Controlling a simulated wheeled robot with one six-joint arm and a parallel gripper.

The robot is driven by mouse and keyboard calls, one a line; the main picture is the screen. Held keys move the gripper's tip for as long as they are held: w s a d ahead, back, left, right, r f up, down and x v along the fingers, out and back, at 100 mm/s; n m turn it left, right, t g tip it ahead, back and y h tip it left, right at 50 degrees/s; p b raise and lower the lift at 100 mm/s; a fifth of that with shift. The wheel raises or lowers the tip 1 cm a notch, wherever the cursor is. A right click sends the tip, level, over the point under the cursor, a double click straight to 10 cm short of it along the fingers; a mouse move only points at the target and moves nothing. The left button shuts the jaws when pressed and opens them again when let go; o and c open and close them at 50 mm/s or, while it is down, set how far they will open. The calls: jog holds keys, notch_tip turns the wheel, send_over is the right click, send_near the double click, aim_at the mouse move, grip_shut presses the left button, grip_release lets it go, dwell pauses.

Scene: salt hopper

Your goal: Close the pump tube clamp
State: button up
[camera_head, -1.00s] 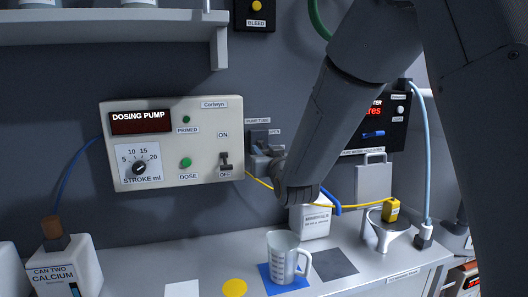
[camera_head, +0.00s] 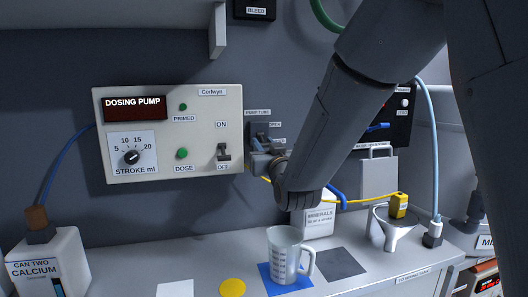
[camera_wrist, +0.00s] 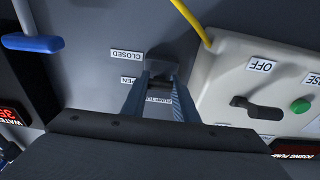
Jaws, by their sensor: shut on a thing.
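The pump tube clamp (camera_head: 259,130) is a dark grey wall fitting just right of the dosing pump, with OPEN and CLOSED labels beside it. My gripper (camera_head: 262,161) is at its lower part, seen from the side. In the wrist view, which is upside down, my gripper (camera_wrist: 159,78) has its two blue-grey fingers on either side of a dark grey part of the clamp (camera_wrist: 163,68), shut on its lever. The fingertips are near the CLOSED label (camera_wrist: 127,55), past the OPEN label. The fingers partly hide the lever, so its exact position is hard to tell.
The dosing pump (camera_head: 215,100) with its ON/OFF switch (camera_head: 223,152) is close on the left. A yellow tube (camera_head: 350,202) and a blue-handled valve (camera_wrist: 33,43) are nearby. Below, a measuring jug (camera_head: 284,255) stands on a blue mat on the bench.

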jog(key=o, duration=1.1)
jog(key=shift+c, duration=0.2)
jog(key=b+v, duration=0.2)
jog(key=v, duration=0.5)
jog(key=shift+s, duration=0.35)
jog(key=shift+d, duration=0.1)
